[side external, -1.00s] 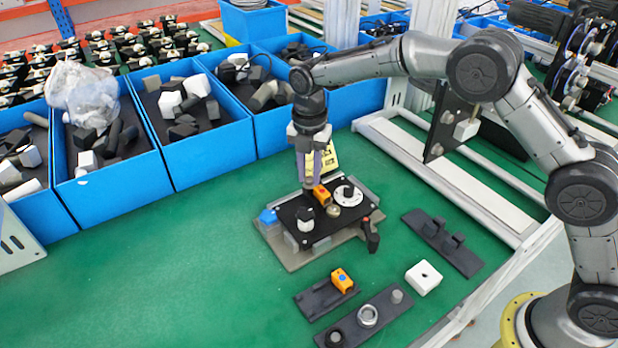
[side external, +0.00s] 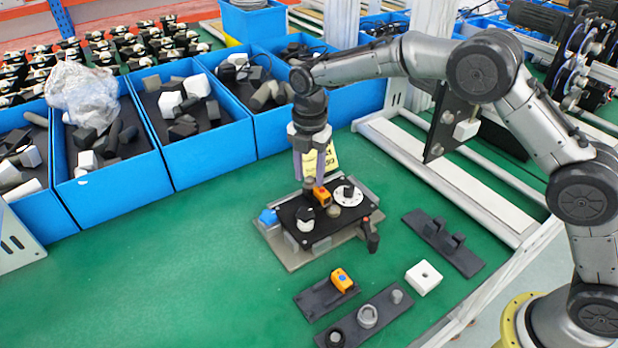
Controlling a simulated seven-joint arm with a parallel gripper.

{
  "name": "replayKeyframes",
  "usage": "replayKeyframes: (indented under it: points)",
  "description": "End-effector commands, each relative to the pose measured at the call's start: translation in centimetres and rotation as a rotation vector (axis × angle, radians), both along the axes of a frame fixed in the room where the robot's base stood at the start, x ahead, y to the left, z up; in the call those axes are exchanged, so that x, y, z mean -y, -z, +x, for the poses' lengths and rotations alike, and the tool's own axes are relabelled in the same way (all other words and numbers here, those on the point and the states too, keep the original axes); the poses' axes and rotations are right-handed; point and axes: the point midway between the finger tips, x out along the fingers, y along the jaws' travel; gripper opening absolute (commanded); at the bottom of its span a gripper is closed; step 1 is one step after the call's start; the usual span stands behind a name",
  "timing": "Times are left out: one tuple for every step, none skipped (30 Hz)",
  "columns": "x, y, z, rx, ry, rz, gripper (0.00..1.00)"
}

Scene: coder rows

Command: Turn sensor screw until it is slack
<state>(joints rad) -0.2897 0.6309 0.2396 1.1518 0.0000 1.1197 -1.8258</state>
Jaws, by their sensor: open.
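A black board on a grey base plate (side external: 288,260) stands on the green table. An orange sensor block (side external: 322,196) sits near the board's back edge; its screw is too small to make out. My gripper (side external: 312,184) points straight down at the sensor block's back left side. Its jaws are open, and its tips are close to the block; I cannot tell whether they touch anything.
In front lie a holder with another orange block (side external: 341,279), a dark strip with round parts (side external: 367,317), a white block (side external: 423,278) and a dark bracket (side external: 443,243). Blue bins (side external: 187,152) stand behind. The table's front left is clear.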

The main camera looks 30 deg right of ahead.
Motion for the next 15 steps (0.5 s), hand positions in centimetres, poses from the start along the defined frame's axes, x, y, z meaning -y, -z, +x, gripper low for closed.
replayKeyframes:
  points:
    - [0.00,-0.01,0.00,0.000,0.059,0.000,0.47]
    - [0.00,0.00,0.00,0.000,0.097,0.000,0.47]
    - [0.00,-0.01,0.00,0.000,0.148,0.000,0.47]
    - [0.00,-0.01,0.00,0.000,0.186,0.000,0.47]
    - [0.00,-0.02,0.00,0.000,0.224,0.000,0.47]
    - [0.00,-0.02,0.01,0.000,0.274,0.000,0.47]
    - [0.00,-0.03,0.01,0.001,0.313,0.000,0.47]
    - [0.00,-0.04,0.01,0.001,0.351,0.000,0.47]
    - [0.00,-0.04,0.02,0.001,0.401,0.000,0.47]
    - [0.00,-0.05,0.02,0.001,0.439,0.000,0.47]
    - [0.00,-0.06,0.02,0.001,0.477,0.000,0.47]
    - [0.01,-0.06,0.03,0.001,0.525,0.000,0.47]
    - [0.01,-0.06,0.03,0.001,0.560,0.000,0.47]
    - [0.01,-0.06,0.03,0.001,0.591,0.000,0.47]
    - [0.00,-0.06,0.02,0.001,0.627,0.000,0.47]
